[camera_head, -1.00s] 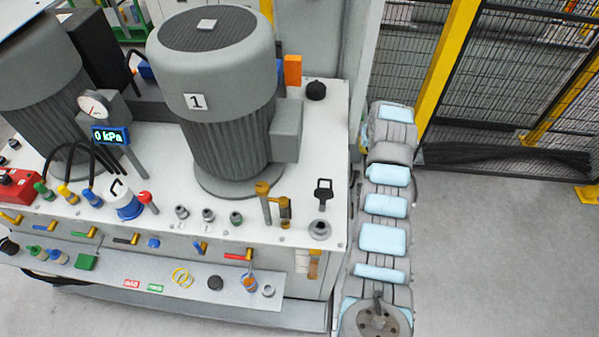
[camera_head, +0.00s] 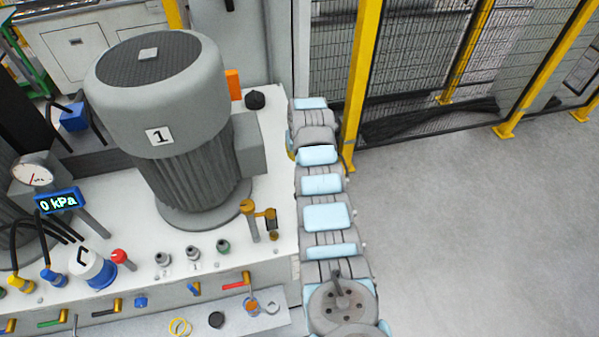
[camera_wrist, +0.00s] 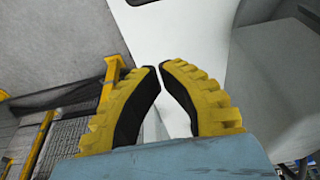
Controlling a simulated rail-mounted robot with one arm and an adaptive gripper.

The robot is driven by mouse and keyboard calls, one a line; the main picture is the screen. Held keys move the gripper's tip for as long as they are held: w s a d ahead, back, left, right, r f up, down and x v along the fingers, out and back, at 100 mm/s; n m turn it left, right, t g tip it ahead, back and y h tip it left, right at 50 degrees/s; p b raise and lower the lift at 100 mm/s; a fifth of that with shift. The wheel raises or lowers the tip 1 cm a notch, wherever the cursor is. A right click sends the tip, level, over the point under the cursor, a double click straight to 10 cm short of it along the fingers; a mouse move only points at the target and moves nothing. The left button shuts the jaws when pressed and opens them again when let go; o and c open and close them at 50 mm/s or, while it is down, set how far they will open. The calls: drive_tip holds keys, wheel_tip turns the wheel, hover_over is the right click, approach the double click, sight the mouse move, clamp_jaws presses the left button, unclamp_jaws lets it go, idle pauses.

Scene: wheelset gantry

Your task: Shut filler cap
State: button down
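I cannot make out the filler cap in either current view. In the wrist view my gripper (camera_wrist: 160,67) has yellow ribbed fingers with black pads. Its tips come almost together, with only a thin gap and nothing held between them. A white surface shows past the tips.
The big grey motor marked 1 (camera_head: 165,125) stands on the bench. A brown-gold valve (camera_head: 250,215) stands near its front right. A black knob (camera_head: 255,100) sits at the back corner. A yellow-framed mesh fence (camera_head: 425,75) stands behind. Grey floor at right is clear.

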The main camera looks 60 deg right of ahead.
drive_tip(key=s+b+x, duration=0.1)
drive_tip(key=b+x, duration=0.1)
drive_tip(key=x, duration=0.4)
drive_tip(key=shift+w+f, duration=0.25)
idle(0.6)
drive_tip(key=s+a+p, duration=0.1)
drive_tip(key=a+p, duration=0.1)
drive_tip(key=p, duration=0.2)
drive_tip(key=shift+s+a+p, duration=0.2)
drive_tip(key=shift+s+p, duration=0.1)
drive_tip(key=shift+s, duration=0.1)
drive_tip(key=shift+s+a, duration=0.1)
idle(0.6)
